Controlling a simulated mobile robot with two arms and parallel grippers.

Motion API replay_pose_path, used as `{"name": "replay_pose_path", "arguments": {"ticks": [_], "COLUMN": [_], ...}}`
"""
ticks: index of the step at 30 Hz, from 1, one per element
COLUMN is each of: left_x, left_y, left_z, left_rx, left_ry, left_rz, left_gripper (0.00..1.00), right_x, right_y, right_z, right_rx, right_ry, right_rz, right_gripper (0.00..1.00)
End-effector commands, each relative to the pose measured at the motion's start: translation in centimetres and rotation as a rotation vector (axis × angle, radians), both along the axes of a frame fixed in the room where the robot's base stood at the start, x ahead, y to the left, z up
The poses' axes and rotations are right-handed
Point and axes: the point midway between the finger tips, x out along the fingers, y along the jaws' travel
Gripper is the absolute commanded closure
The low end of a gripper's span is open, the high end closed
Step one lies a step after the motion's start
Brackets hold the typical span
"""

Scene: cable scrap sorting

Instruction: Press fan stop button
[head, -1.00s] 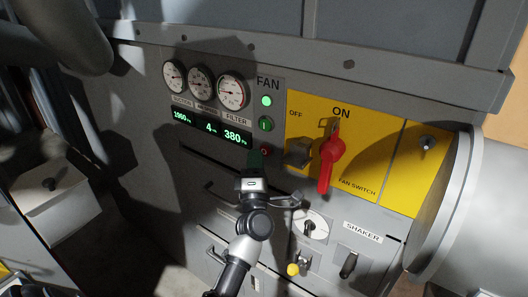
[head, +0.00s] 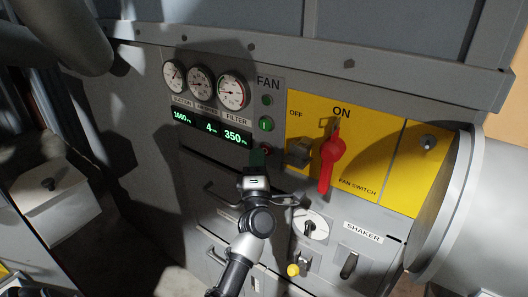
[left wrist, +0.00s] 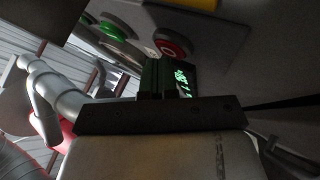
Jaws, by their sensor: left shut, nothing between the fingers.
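The red fan stop button (head: 266,150) is at the bottom of the FAN strip, partly covered by my left gripper's tips in the head view. In the left wrist view the red button (left wrist: 172,46) has a white ring mark and sits just beyond the fingertips. My left gripper (head: 257,159) is shut and empty, its dark tips at the button's lower edge. I cannot tell whether they touch it. The green start button (head: 266,125) is just above, also seen in the left wrist view (left wrist: 116,31). The fan lamp (head: 267,101) above it is unlit. My right gripper is not in view.
A red rotary fan switch (head: 329,162) on a yellow panel (head: 375,165) points up to ON. Left of the FAN strip are gauges (head: 201,82) and green digital displays (head: 211,128). A SHAKER lever (head: 349,265) and a pale dial plate (head: 316,222) lie lower right.

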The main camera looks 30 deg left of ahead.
Motion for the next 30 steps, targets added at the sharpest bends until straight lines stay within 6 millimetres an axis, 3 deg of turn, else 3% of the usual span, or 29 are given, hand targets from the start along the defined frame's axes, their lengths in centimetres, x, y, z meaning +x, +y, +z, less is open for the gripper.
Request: {"name": "replay_pose_path", "arguments": {"ticks": [12,22,30], "left_x": [-1.6,-1.9,-4.3], "left_y": [0.1,0.1,0.3], "left_z": [0.0,0.0,0.1], "left_rx": [0.001,0.000,0.002], "left_ry": [0.000,0.000,0.002], "left_rz": [-0.001,0.000,0.000], "left_gripper": [1.00,1.00,1.00], "right_x": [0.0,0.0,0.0], "right_y": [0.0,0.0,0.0], "right_z": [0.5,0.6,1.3], "right_rx": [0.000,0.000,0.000], "right_ry": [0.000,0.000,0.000], "right_rz": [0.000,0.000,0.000], "right_gripper": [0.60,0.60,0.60]}}
